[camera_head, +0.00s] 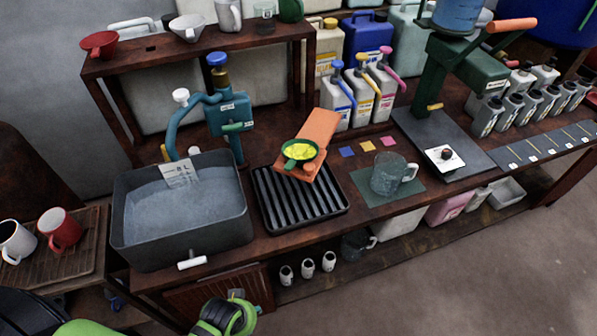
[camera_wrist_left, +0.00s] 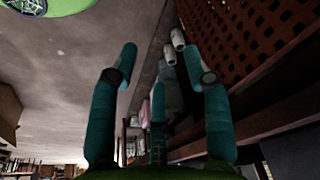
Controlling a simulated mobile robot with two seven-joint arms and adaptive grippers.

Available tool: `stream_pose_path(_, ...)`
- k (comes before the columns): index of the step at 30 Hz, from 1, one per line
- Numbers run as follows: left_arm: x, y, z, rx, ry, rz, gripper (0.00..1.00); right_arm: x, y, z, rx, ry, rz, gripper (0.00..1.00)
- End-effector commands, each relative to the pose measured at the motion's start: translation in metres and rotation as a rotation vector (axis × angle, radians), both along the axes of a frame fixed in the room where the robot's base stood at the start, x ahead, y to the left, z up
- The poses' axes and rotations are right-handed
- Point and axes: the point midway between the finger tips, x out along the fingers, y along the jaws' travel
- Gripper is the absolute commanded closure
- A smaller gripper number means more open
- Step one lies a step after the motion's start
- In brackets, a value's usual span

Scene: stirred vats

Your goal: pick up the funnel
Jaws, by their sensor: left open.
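A red funnel-shaped vessel (camera_head: 100,43) stands on the left end of the wooden upper shelf (camera_head: 150,60) in the head view. A pale grey one (camera_head: 188,27) stands to its right; I cannot tell which one the task means. My left gripper (camera_wrist_left: 160,62) is open and empty in the left wrist view, its teal fingers spread apart. It is low in front of the bench, far from both vessels. In the head view only part of my arm shows at the bottom edge, and the fingers are mostly hidden. My right gripper is not in view.
A grey water basin (camera_head: 190,245), a teal pump (camera_head: 228,115), a black ribbed tray (camera_head: 300,205) and a glass jug (camera_head: 388,175) stand on the bench. An orange board (camera_head: 318,130) leans over the tray. Open floor lies at right.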

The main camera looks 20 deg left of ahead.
Motion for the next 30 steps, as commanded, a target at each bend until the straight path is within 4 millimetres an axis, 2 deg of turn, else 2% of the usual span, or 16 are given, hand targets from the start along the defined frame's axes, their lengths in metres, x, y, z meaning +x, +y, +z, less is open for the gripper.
stream_pose_path(1,0.005,-0.001,0.027,-0.007,-0.015,0.007,0.52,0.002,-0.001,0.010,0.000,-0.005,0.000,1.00)
stream_pose_path(8,0.030,-0.011,0.110,-0.088,-0.096,0.071,0.52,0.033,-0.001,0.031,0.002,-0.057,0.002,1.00)
stream_pose_path(12,0.063,-0.029,0.166,-0.257,-0.209,0.187,0.52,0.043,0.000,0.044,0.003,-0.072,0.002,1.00)
stream_pose_path(18,0.121,-0.052,0.211,-0.583,-0.362,0.420,0.52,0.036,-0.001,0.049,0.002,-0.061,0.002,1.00)
stream_pose_path(22,0.158,-0.055,0.234,-0.809,-0.445,0.598,0.52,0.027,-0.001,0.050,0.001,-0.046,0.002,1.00)
stream_pose_path(26,0.195,-0.044,0.255,-1.050,-0.519,0.807,0.52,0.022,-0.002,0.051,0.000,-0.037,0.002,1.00)
stream_pose_path(30,0.226,-0.021,0.271,-1.290,-0.585,1.036,0.52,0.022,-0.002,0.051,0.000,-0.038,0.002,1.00)
